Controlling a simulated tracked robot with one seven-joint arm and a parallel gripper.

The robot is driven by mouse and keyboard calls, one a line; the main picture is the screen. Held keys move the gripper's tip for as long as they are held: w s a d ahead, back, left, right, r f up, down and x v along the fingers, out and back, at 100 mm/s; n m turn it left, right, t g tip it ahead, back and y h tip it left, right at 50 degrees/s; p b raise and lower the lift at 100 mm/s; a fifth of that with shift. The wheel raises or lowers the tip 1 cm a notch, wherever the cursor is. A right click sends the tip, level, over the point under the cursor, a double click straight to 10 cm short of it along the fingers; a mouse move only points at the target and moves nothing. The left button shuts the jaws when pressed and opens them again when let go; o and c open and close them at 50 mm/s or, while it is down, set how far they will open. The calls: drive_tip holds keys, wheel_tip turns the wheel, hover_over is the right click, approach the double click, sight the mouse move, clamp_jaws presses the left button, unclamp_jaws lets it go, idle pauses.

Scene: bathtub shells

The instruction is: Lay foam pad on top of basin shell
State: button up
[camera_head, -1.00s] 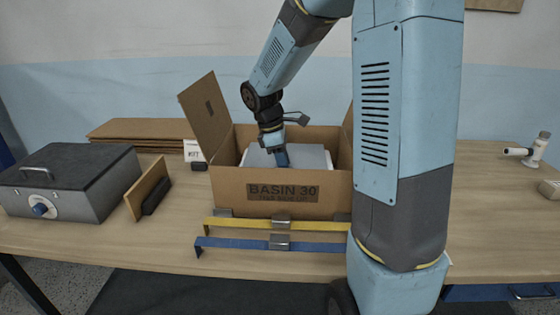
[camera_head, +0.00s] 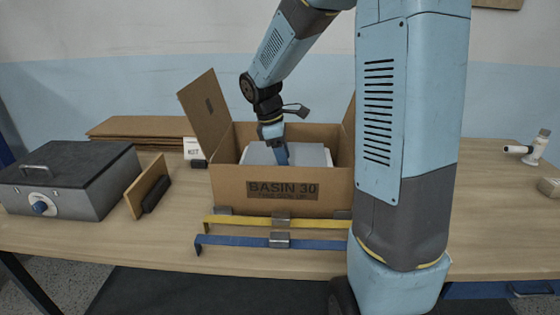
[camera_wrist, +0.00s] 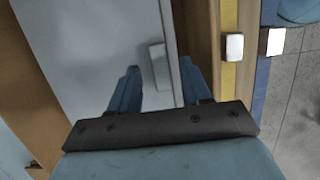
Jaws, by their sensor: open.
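A flat light-grey piece (camera_head: 310,155) lies inside the open cardboard box labelled BASIN 30 (camera_head: 232,190). I cannot tell whether this is the foam pad, the basin shell or one on the other. In the wrist view the same grey surface (camera_wrist: 90,50) fills the left and middle, with a small pale raised block (camera_wrist: 158,62) on it. My gripper (camera_head: 283,160) points down into the box over the grey piece. Its two blue fingers are apart in the wrist view (camera_wrist: 158,72), with the block between or just beyond their tips. Contact cannot be made out.
The box's flaps stand up around the opening. A yellow bar (camera_head: 310,226) and a blue bar (camera_head: 250,242) lie in front. A grey case (camera_head: 75,185) and an upright brown board (camera_head: 147,186) stand left. Flat cardboard (camera_head: 140,128) and a KIT sign (camera_head: 194,148) are behind.

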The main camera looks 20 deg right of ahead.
drive_tip(key=v, duration=1)
drive_tip(key=s+d+r+m+t+y, duration=0.1)
drive_tip(key=s+r+m+t, duration=0.1)
drive_tip(key=s+m, duration=0.4)
drive_tip(key=s+r+m+t+y, duration=0.2)
drive_tip(key=s+m+t, duration=0.2)
drive_tip(key=s, duration=1.3)
drive_tip(key=m, duration=0.3)
drive_tip(key=shift+d+t, duration=0.4)
drive_tip(key=shift+s, duration=0.15)
drive_tip(key=shift+c, duration=0.5)
